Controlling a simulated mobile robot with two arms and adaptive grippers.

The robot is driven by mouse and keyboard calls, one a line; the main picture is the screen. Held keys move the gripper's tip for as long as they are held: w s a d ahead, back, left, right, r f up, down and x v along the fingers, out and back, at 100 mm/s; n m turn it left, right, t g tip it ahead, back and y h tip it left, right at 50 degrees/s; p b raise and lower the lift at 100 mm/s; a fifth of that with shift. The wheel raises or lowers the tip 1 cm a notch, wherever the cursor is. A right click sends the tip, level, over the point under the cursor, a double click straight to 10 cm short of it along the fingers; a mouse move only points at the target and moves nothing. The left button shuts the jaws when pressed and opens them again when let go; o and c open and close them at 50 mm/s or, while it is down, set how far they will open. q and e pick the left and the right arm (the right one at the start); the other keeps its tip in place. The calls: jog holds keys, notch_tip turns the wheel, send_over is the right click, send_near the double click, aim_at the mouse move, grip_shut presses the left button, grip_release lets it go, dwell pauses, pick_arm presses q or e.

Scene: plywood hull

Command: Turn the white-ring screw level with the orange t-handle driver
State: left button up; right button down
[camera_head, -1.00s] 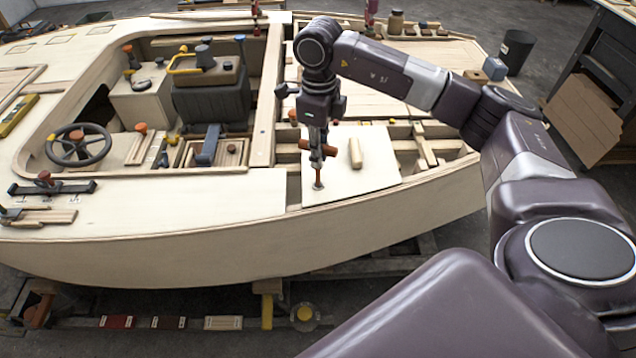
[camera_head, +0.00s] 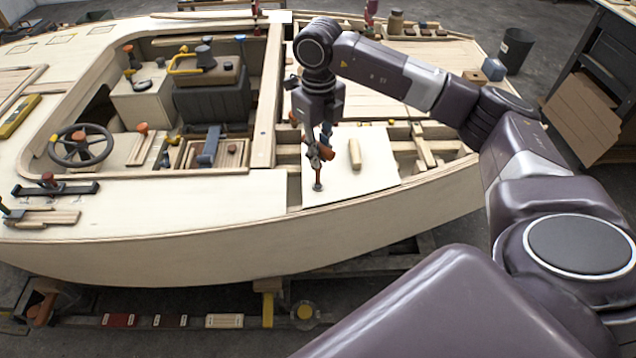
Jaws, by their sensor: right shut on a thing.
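The orange t-handle driver (camera_head: 326,152) is in my right gripper (camera_head: 318,152), which is shut on its handle. The driver stands upright over a pale plywood panel (camera_head: 378,170) at the near edge of the hull. Its shaft points down to a small dark round spot (camera_head: 318,187) on the panel, where the screw appears to be. The tip seems to be at this spot. The white ring and the screw's height are too small to make out. My left gripper is not in view.
Open framed bays (camera_head: 425,150) lie to the right. A seat (camera_head: 212,95) and a steering wheel (camera_head: 79,145) are to the left. The near deck (camera_head: 200,205) is mostly clear.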

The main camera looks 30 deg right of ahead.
jog(key=shift+n+b, duration=0.4)
jog(key=shift+n, duration=0.7)
jog(key=n+b, duration=0.1)
jog(key=n, duration=0.3)
jog(key=shift+n, duration=0.4)
jog(key=n, duration=0.4)
jog(key=shift+w+d+n+b, duration=0.1)
jog(key=shift+n+b, duration=0.2)
jog(key=shift+b, duration=0.1)
jog(key=n, duration=0.3)
jog(key=shift+f+b, duration=0.25)
jog(key=shift+b, duration=0.15)
